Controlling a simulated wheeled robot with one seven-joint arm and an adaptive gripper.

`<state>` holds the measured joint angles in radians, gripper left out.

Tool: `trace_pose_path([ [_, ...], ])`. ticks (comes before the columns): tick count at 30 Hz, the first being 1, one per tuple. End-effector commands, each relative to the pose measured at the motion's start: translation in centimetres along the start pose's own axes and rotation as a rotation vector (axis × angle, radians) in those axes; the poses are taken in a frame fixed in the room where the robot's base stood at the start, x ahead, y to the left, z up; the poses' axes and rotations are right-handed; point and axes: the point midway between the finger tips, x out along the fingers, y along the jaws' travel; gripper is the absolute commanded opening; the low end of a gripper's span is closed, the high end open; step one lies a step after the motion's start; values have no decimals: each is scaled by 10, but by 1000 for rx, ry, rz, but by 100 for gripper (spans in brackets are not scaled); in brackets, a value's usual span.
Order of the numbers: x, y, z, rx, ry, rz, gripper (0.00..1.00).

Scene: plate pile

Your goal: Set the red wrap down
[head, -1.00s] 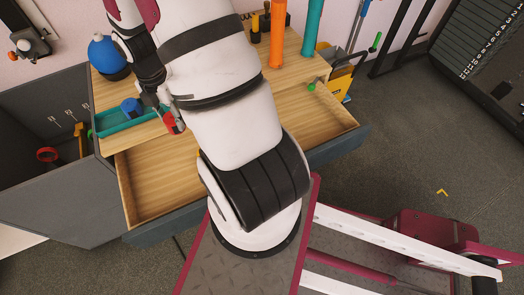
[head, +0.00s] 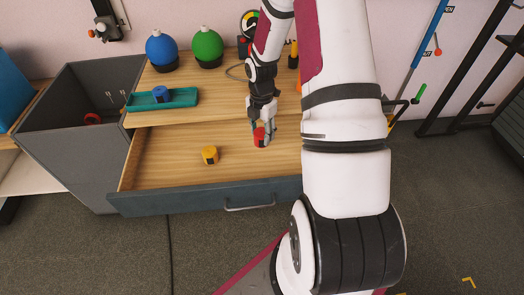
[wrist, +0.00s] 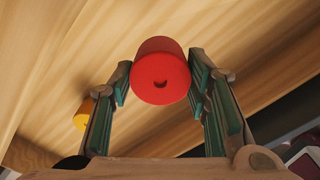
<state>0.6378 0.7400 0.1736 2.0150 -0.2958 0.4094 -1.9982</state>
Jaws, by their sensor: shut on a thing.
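The red wrap (head: 260,138) is a short red cylinder over the open wooden drawer (head: 160,165), near the drawer's back edge. My gripper (head: 262,128) reaches down from above and is shut on it. In the wrist view the red wrap (wrist: 161,72) sits between the green-padded fingertips of my gripper (wrist: 163,85), its round end with a small dark notch facing the camera. I cannot tell whether the wrap touches the drawer floor.
A yellow wrap (head: 210,155) stands in the drawer to the left, also in the wrist view (wrist: 84,114). On the top behind are a teal tray (head: 183,99) with a blue wrap (head: 160,94), a blue ball (head: 161,48) and a green ball (head: 207,44). The drawer's left part is clear.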

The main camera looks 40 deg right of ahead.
Motion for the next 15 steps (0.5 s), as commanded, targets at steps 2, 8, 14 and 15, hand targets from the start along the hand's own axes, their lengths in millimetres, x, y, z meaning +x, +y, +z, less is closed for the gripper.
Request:
trace_pose_path([
  [2,19,0,0,0,1,-3,16],
  [8,37,0,0,0,0,-2,16],
  [14,64,-1,0,1,1,-2,16],
  [15,66,0,0,1,0,-1,16],
])
